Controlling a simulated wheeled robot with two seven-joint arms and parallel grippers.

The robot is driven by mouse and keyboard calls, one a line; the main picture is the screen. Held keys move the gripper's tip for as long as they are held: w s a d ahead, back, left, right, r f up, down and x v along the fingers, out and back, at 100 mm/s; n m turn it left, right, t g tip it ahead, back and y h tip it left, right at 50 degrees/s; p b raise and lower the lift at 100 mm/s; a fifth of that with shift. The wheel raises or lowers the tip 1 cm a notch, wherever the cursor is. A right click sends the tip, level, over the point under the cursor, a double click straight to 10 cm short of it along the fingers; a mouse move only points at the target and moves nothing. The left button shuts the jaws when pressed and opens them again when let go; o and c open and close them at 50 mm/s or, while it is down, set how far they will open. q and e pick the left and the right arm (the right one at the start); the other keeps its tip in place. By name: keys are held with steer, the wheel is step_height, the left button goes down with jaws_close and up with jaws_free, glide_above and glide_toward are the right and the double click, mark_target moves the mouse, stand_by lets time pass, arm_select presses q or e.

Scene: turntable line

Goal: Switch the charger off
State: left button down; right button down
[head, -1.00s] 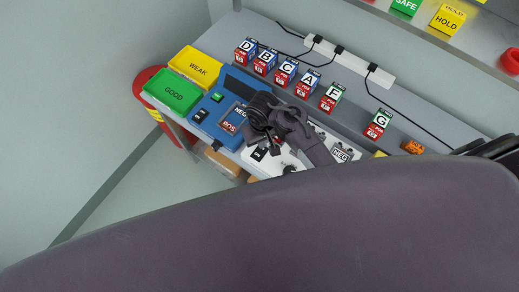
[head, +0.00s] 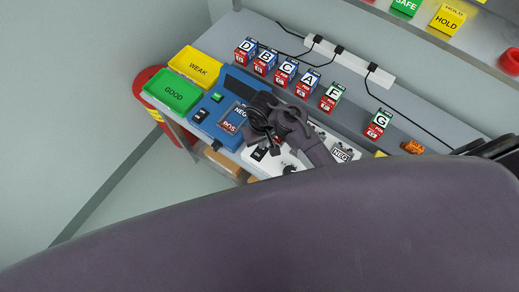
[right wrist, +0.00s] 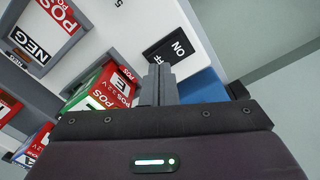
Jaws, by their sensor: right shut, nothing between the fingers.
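The charger (head: 283,164) is a white box at the front of the bench, partly hidden under my right arm. Its black ON/OFF rocker switch (head: 259,153) shows in the head view just below my right gripper (head: 264,136). In the right wrist view the switch (right wrist: 170,46) lies on the white panel with its ON lettering readable. My right gripper (right wrist: 158,72) is shut and empty, its fingertips at the switch's near edge. I cannot tell whether they touch it. A red and green battery E (right wrist: 112,88) sits beside the fingers. My left gripper is not in view.
A blue tester (head: 215,120) with its own black switch stands left of the charger. Green GOOD (head: 170,107) and yellow WEAK (head: 182,77) bins are further left. Several lettered batteries stand behind, before a white power strip (head: 349,62).

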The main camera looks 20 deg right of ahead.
steer(key=shift+f+b, duration=0.45)
steer(key=shift+f, duration=0.5)
stand_by(0.3)
steer(key=shift+r, duration=0.15)
step_height(320, 180, up, 3)
steer(key=p, duration=0.2)
steer(key=shift+p, duration=0.3)
steer(key=shift+r, duration=1.9)
